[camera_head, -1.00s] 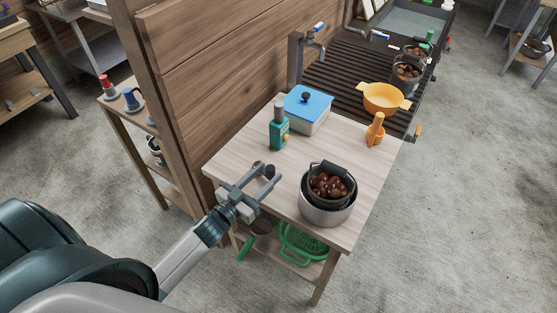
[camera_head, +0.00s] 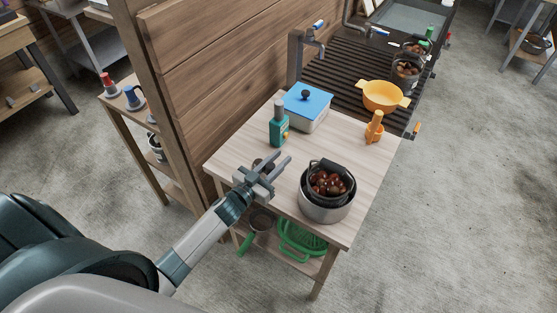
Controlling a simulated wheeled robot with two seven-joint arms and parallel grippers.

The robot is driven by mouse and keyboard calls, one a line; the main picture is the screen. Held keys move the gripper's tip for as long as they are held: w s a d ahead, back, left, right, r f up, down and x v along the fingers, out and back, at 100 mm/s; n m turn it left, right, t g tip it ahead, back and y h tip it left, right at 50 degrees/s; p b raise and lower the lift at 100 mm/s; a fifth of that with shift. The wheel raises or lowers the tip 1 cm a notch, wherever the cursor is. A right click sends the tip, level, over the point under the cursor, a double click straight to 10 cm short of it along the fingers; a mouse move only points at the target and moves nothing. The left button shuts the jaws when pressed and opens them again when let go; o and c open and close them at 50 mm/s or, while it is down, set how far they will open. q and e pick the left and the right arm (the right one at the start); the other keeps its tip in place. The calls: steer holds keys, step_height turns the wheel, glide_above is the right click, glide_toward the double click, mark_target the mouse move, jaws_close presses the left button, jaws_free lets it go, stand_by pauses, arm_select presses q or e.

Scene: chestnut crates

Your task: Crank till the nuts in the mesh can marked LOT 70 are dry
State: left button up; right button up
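A dark can of brown nuts (camera_head: 329,183) with a raised black handle sits inside a round steel pot (camera_head: 325,214) near the front right of the wooden table. I see no lettering on this can, so I cannot tell its lot. Two more dark cans of nuts, a nearer one (camera_head: 405,76) and a farther one (camera_head: 414,49), stand at the back on the ribbed drainboard; their marks are not readable. I cannot make out a crank. My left gripper (camera_head: 281,157) is open and empty over the table's left part, left of the pot and apart from it. My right gripper is not in view.
The table (camera_head: 368,190) also holds a teal bottle-like device (camera_head: 278,128), a blue-lidded box (camera_head: 307,105) and an orange tool (camera_head: 374,128). A yellow colander (camera_head: 383,96) is on the drainboard (camera_head: 340,72). A green basket (camera_head: 300,240) sits on the lower shelf. A wooden wall (camera_head: 215,80) borders the left.

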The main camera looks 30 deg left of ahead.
arm_select(q)
jaws_close()
steer(key=shift+s+m+h, duration=0.2)
steer(key=shift+m+h, duration=0.1)
steer(key=shift+h, duration=0.3)
